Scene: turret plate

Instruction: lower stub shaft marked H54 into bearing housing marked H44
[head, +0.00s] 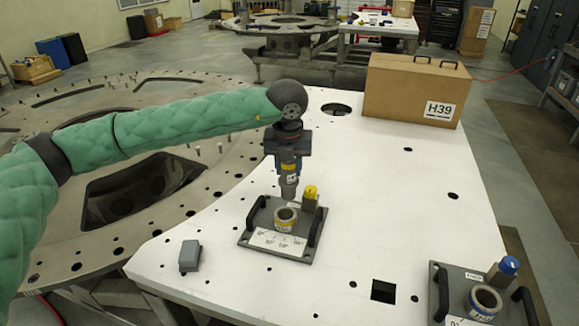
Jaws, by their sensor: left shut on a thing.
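My left gripper (288,166) comes in from the left and points down over the white table. It is shut on a metal stub shaft (289,189) with a yellow band near its top, held upright. The shaft's lower end is just above and slightly behind the ring of a bearing housing (285,219) on a dark plate with two black handles, a scale strip and a yellow-capped post. The shaft appears apart from the ring. A second housing (483,303) with a blue-capped post stands at the lower right. I cannot read H54 or H44. My right gripper is not in view.
A cardboard box (412,90) marked H39 stands at the back of the white table (375,190). A small grey block (190,256) lies near the front left. The table has several holes, including a square one (383,291). Its middle right is clear.

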